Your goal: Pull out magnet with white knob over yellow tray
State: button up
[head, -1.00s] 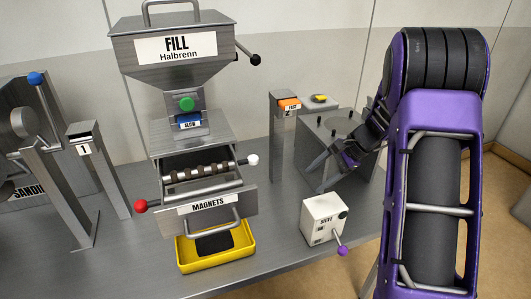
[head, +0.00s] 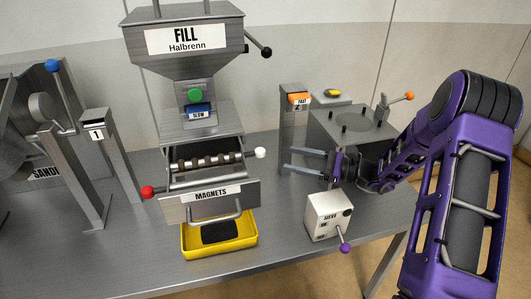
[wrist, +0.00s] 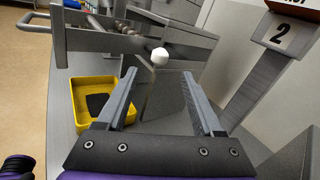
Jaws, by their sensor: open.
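The magnet rod (head: 208,163) lies across the open drawer marked MAGNETS (head: 210,201), under the FILL hopper. Its white knob (head: 260,153) sticks out on the right side; a red knob (head: 147,192) shows at the left. The yellow tray (head: 190,244) stands on the table below the drawer, with a dark patch inside. My gripper (head: 286,161) is open and empty, to the right of the white knob and apart from it, fingers pointing left. In the wrist view the white knob (wrist: 160,57) appears ahead, between and beyond the fingertips, and the yellow tray (wrist: 80,121) at lower left.
The SIEVE box (head: 328,216) with a purple knob stands below my gripper. A post marked 2 (head: 293,130) stands just behind the fingers, and a grey machine (head: 350,122) behind my wrist. Post 1 (head: 97,135) is at the left. The table front is clear.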

jog(key=x, duration=0.9)
jog(key=shift+f, duration=0.1)
grip_shut()
dwell(1.1)
